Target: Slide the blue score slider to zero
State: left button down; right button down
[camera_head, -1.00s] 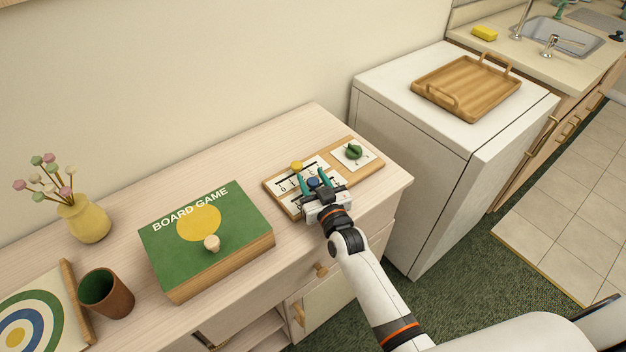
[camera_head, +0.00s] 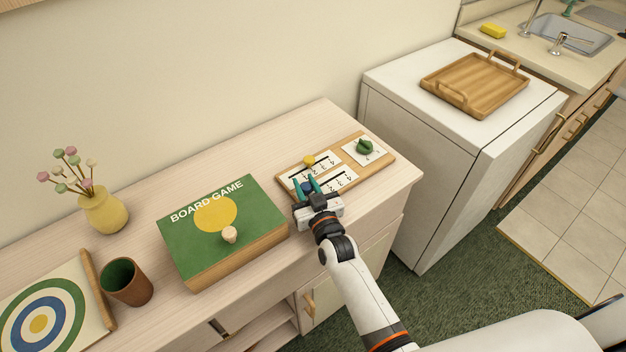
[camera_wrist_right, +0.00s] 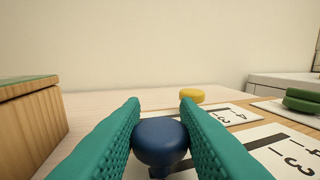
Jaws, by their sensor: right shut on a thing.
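The wooden score board (camera_head: 378,167) lies flat near the right end of the cabinet top. My right gripper (camera_head: 306,184), with teal fingers, is shut on the blue slider knob (camera_wrist_right: 160,142) at the left end of the lower scale. In the wrist view the knob sits between both fingertips (camera_wrist_right: 160,128). The numbers 3 and 4 of this scale show to its right; its low numbers are hidden by the gripper. A yellow slider knob (camera_head: 308,160) sits on the upper scale behind. My left gripper is out of view.
A green board game box (camera_head: 185,243) stands close to the left of the gripper. A green dial (camera_head: 365,146) is at the board's right end. A brown cup (camera_head: 127,283), a yellow vase (camera_head: 104,211) and a target board (camera_head: 75,300) stand farther left.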

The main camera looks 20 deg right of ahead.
jog(key=shift+s+a+f, duration=0.1)
jog(key=shift+a+f, duration=0.05)
jog(key=shift+a, duration=0.05)
jog(key=c, duration=1.1)
grip_release()
jog(key=shift+a, duration=0.15)
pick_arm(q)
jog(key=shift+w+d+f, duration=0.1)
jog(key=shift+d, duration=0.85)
pick_arm(e)
jog(key=shift+s, duration=0.2)
jog(key=s, duration=0.4)
jog(key=s+d+b, duration=0.1)
jog(key=s, duration=0.6)
jog(key=shift+s+d, duration=0.15)
jog(key=shift+s, duration=0.15)
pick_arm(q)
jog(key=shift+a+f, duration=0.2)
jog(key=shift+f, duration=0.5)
